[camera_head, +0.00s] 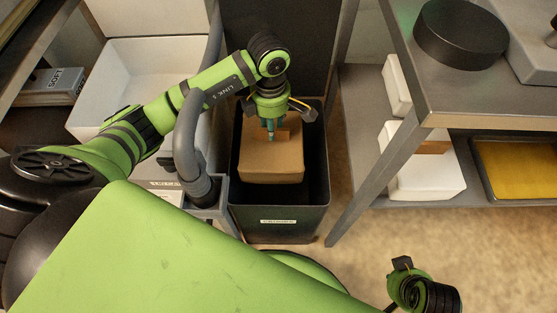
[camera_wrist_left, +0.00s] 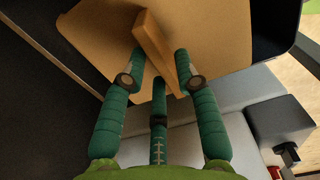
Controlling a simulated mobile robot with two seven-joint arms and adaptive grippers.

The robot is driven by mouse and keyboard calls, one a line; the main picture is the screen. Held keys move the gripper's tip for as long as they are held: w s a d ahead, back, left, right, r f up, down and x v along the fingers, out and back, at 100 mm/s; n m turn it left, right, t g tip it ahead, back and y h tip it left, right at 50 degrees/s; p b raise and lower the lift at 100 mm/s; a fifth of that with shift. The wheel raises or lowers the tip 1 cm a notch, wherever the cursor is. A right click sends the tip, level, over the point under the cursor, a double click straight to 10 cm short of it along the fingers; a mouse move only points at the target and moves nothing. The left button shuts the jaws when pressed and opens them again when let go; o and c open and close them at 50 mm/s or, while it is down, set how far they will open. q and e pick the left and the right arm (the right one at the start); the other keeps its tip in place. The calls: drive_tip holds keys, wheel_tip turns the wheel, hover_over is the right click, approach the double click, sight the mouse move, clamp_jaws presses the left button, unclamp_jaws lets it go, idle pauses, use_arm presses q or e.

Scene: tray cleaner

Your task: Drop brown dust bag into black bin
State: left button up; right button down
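The brown dust bag (camera_head: 271,163) is a box-like tan bag with a raised tab on top. In the head view it is within the outline of the black bin's mouth; its exact height against the rim is hard to tell. The black bin (camera_head: 279,228) stands upright with a pale label on its front. My left gripper (camera_head: 271,133) points down over the bag. In the left wrist view its teal fingers (camera_wrist_left: 160,62) close on both sides of the bag's tab (camera_wrist_left: 155,45). My right wrist shows at the lower right of the head view; its fingers are hidden.
A metal table (camera_head: 470,95) with a black round object (camera_head: 459,34) stands right of the bin, its leg close to the bin. A white basin (camera_head: 130,75) is at the left. A grey hose (camera_head: 188,140) runs beside the bin's left side.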

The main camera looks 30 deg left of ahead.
use_arm(q)
drive_tip(key=shift+s, duration=0.1)
wheel_tip(320, 180, up, 12)
idle(0.7)
idle(0.4)
